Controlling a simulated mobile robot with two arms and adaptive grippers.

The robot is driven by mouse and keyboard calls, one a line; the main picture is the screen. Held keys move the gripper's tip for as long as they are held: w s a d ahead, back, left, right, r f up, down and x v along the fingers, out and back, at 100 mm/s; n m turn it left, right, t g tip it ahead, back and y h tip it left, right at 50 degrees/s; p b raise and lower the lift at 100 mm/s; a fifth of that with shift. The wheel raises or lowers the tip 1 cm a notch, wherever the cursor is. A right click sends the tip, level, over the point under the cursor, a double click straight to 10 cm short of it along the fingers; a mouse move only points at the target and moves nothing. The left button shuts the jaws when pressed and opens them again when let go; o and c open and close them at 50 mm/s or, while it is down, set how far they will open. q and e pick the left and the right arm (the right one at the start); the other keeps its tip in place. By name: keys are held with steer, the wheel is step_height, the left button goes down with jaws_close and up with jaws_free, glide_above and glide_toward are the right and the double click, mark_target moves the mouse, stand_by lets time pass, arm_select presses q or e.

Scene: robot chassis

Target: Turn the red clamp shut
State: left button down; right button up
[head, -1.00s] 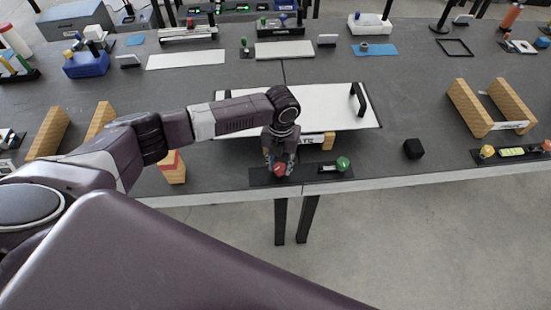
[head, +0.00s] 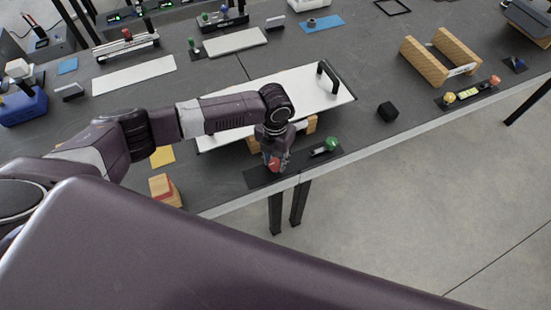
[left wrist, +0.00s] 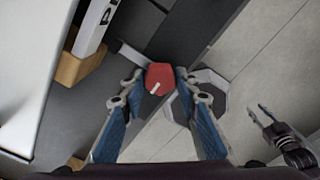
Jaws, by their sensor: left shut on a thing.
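The red clamp (head: 273,166) is a red knob on a dark strip (head: 256,178) at the table's front edge. In the left wrist view its knob (left wrist: 159,76) shows a white mark, tilted, near its lower edge. My left gripper (head: 274,161) comes down from above and is shut on the knob, with a blue finger (left wrist: 159,85) on each side of it. The clamp's lower part is mostly hidden. My right gripper (left wrist: 258,110) shows only in the left wrist view, over the floor at the right, with its fingers apart and empty.
Behind is a white panel (head: 295,88) with a black handle (head: 326,76), resting on wooden blocks. A black cube (head: 388,111) lies to the right. Stacked blocks (head: 164,188) stand at the left. Open floor lies in front.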

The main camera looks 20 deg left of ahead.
mark_target(275, 163)
arm_select(q)
steer(key=c, duration=1.7)
jaws_free()
steer(key=shift+o, duration=1.2)
steer(key=shift+r, duration=0.2)
step_height(275, 163, up, 12)
steer(key=shift+f, duration=0.2)
arm_select(e)
steer(key=shift+a, duration=0.25)
